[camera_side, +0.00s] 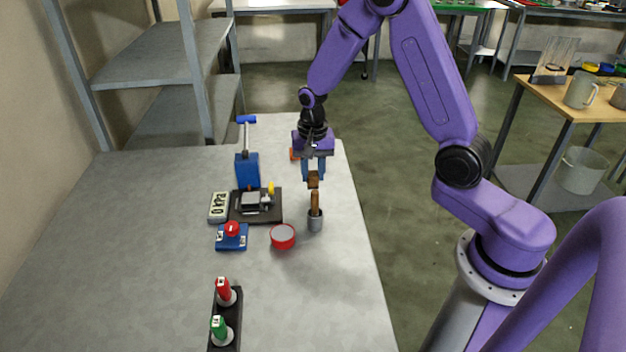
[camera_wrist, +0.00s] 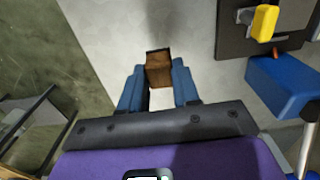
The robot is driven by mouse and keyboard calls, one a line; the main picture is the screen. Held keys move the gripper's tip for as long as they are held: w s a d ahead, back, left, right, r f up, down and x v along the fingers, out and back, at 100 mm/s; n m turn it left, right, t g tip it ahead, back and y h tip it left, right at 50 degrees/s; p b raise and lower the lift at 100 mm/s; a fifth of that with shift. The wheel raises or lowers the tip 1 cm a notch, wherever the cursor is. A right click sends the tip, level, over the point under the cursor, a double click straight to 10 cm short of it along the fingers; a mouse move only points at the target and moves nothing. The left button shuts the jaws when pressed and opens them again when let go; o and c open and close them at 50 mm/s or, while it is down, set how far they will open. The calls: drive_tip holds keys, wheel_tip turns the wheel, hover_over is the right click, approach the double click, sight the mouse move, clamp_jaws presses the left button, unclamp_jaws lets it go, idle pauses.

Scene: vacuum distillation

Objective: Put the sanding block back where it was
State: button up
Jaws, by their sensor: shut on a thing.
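My gripper (camera_side: 313,178) is shut on a small brown block, the sanding block (camera_side: 313,184), and holds it above the grey table. In the wrist view the sanding block (camera_wrist: 159,70) sits between the two blue fingers of my gripper (camera_wrist: 160,90), with a dark upper edge. The place where the block was is not marked clearly.
Further left are a black-based device (camera_side: 256,206), a gauge display (camera_side: 219,207), a blue base with a red knob (camera_side: 232,236) and a blue pump-like box (camera_side: 247,170). A rack with red and green-capped items (camera_side: 225,315) stands in front.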

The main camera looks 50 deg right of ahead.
sight(313, 173)
drive_tip(key=shift+f, duration=1.5)
drive_tip(key=shift+f, duration=0.15)
drive_tip(key=o, duration=1)
wheel_tip(313, 173, up, 11)
drive_tip(key=shift+r, duration=0.75)
